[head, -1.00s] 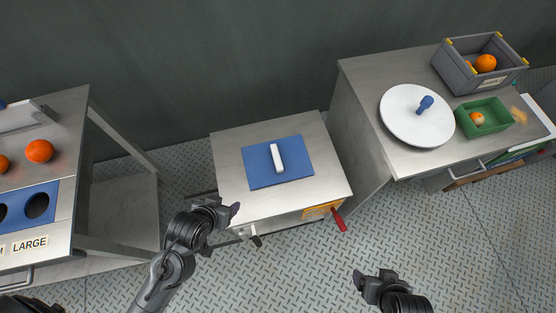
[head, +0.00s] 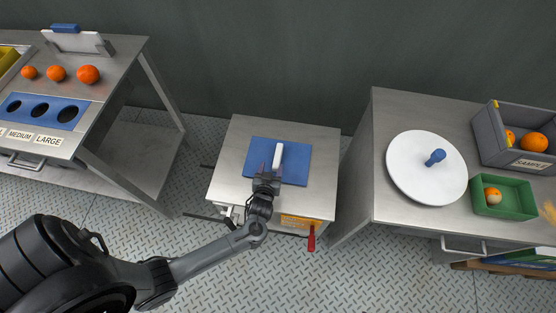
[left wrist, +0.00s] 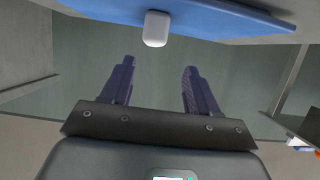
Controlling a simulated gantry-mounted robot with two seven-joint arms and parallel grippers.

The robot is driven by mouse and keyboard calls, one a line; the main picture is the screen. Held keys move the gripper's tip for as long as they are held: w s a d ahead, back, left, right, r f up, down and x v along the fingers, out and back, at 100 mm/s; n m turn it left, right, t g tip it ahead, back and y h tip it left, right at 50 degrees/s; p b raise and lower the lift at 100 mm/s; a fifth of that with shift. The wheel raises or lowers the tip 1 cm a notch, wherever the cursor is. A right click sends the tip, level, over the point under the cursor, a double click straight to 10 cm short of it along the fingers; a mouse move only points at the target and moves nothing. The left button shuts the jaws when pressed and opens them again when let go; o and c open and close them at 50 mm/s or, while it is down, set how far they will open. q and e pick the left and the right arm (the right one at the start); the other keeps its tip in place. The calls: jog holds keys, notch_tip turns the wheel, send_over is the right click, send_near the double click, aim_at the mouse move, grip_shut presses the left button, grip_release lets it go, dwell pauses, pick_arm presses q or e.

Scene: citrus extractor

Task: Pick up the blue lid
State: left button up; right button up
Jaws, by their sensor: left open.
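The blue lid (head: 296,165) lies flat on top of the metal cabinet in the middle of the head view. It is a square plate with a white bar handle (head: 278,156) on it. My left gripper (head: 268,173) is over the lid's front part, at the near end of the handle. In the left wrist view the open gripper (left wrist: 155,85) has empty space between its two fingers. The lid (left wrist: 205,15) and the end of the handle (left wrist: 155,29) show just beyond the fingertips. My right gripper is not in view.
The metal cabinet (head: 230,165) has a red-handled lever (head: 311,238) at its front. On the right counter are a white disc with a blue knob (head: 425,180), a green tray (head: 520,198) and a grey bin (head: 490,140). On the left table are oranges (head: 88,75) and a blue sizing plate (head: 84,105).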

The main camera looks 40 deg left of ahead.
aim_at(278, 157)
pick_arm(q)
jog(key=shift+w+f, duration=0.4)
jog(key=shift+w, duration=0.2)
jog(key=shift+w+f, duration=0.15)
jog(key=shift+w, duration=0.4)
jog(key=shift+w+a+f+b, duration=0.3)
jog(key=shift+a+b, duration=0.1)
jog(key=shift+b, duration=0.1)
jog(key=b+x, duration=0.1)
jog(key=x, duration=0.2)
jog(key=shift+w+d+f, duration=0.1)
jog(key=shift+w+d, duration=0.05)
jog(key=shift+w+a+f+b, duration=0.15)
jog(key=shift+w+a+b, duration=0.2)
jog(key=shift+w, duration=0.15)
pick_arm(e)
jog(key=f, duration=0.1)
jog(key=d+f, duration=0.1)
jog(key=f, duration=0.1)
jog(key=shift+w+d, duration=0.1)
pick_arm(q)
jog(key=shift+d, duration=0.1)
grip_shut()
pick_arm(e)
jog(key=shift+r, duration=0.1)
